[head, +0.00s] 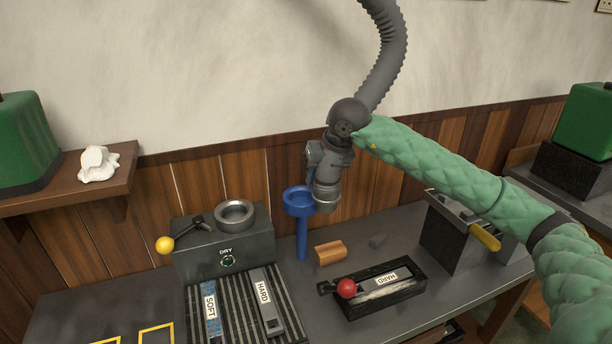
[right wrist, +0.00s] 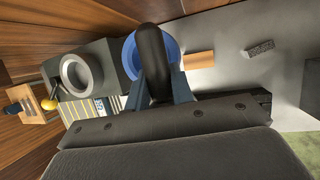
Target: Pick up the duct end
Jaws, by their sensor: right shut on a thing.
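The grey ribbed duct (head: 390,45) hangs from above and runs down to the dark joint region at my right wrist in the head view. My right gripper (head: 326,185) points down beside the blue ring stand (head: 302,235). In the right wrist view, a dark rounded piece, which I take as the duct end (right wrist: 152,55), sits between the fingers of my right gripper (right wrist: 156,88), which are shut on it. The blue ring (right wrist: 133,50) shows behind it. How the duct end meets the ring is partly hidden. My left gripper is not in view.
A dark box marked DRY (head: 225,250) with a metal ring and yellow-knobbed lever stands left. An orange block (head: 330,252) and a black box with a red knob (head: 375,290) lie on the bench. A vise-like device (head: 455,240) stands right.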

